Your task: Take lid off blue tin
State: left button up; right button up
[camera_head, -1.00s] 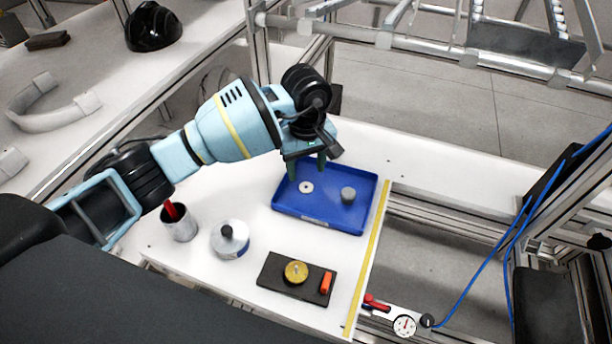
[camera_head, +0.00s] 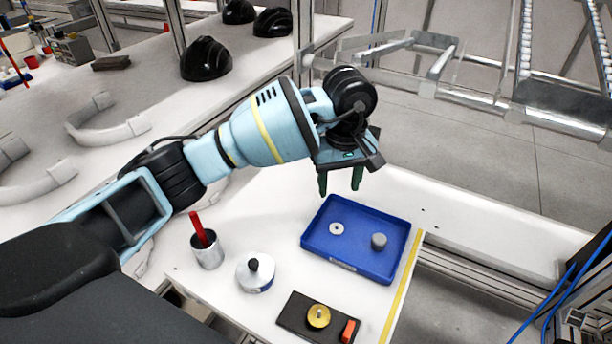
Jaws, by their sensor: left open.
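A round tin with a pale, silvery lid (camera_head: 250,275) stands upright on the white table. A black knob (camera_head: 254,264) is on top of the lid, and a bit of blue shows low on the tin's side (camera_head: 267,285). The lid sits on the tin, and most of the side is hidden below it. My left gripper (camera_head: 340,186) is open and empty, with its dark green fingers pointing down. It is in the air by the far left edge of the blue tray, well away from the tin. My right gripper is not in view.
The blue tray (camera_head: 337,262) holds a pale ring (camera_head: 337,229) and a grey cylinder (camera_head: 379,241). A metal cup (camera_head: 207,254) with a red-handled item stands left of the tin. A dark mat (camera_head: 293,312) carries a brass disc (camera_head: 318,317) and an orange block (camera_head: 348,331).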

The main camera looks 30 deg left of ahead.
aim_at(255, 270)
jog(key=u, duration=1.15)
